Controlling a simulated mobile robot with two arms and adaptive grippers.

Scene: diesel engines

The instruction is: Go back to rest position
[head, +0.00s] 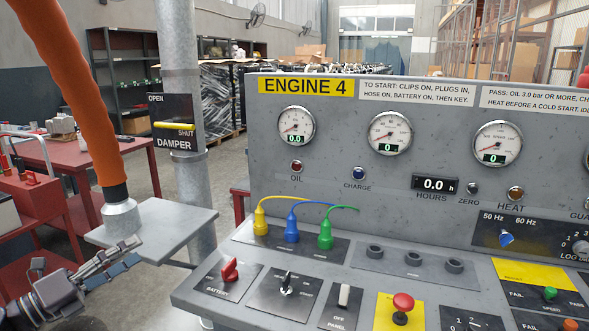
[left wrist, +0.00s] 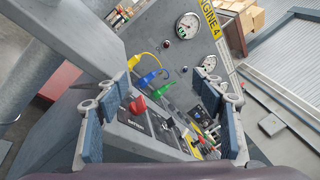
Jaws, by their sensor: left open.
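My left gripper (head: 130,254) is low at the left of the head view, open, with nothing seen between its fingers. It is just below the grey side shelf (head: 172,228), left of the control console (head: 258,125). In the left wrist view its two blue-padded fingers (left wrist: 168,90) stand wide apart, with the console behind them. The console's red battery switch (head: 230,270) and its yellow, blue and green plugs (head: 291,228) show beyond the fingers. My right gripper is in neither view.
An orange hose (head: 78,85) comes down to a grey fitting on the side shelf. A grey post (head: 181,60) carries the damper plate (head: 172,108). A red table (head: 85,160) stands at left. Shelves and wrapped goods stand behind.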

